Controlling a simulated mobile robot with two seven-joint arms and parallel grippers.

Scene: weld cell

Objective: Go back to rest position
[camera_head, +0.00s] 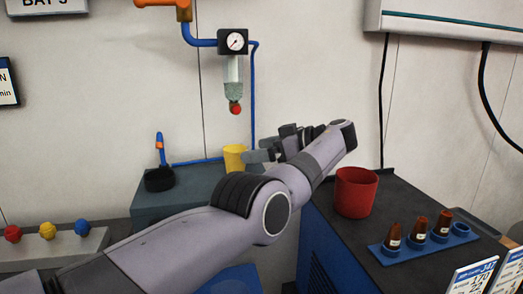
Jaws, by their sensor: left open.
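My left arm reaches in from the lower left and bends at the elbow in the middle of the head view. My left gripper (262,150) is at the arm's far end, with its fingers pointing left, beside a yellow cup (234,158). It is open and I see nothing between its fingers. I cannot tell whether a finger touches the cup. My right gripper is not in view.
A red cup (355,192) and a blue rack (424,243) with brown bottles stand on the dark bench (350,238) at right. A grey-blue table (150,205) holds a black pot (159,179). A gauge (234,41) hangs above. Coloured knobs (47,231) are at left.

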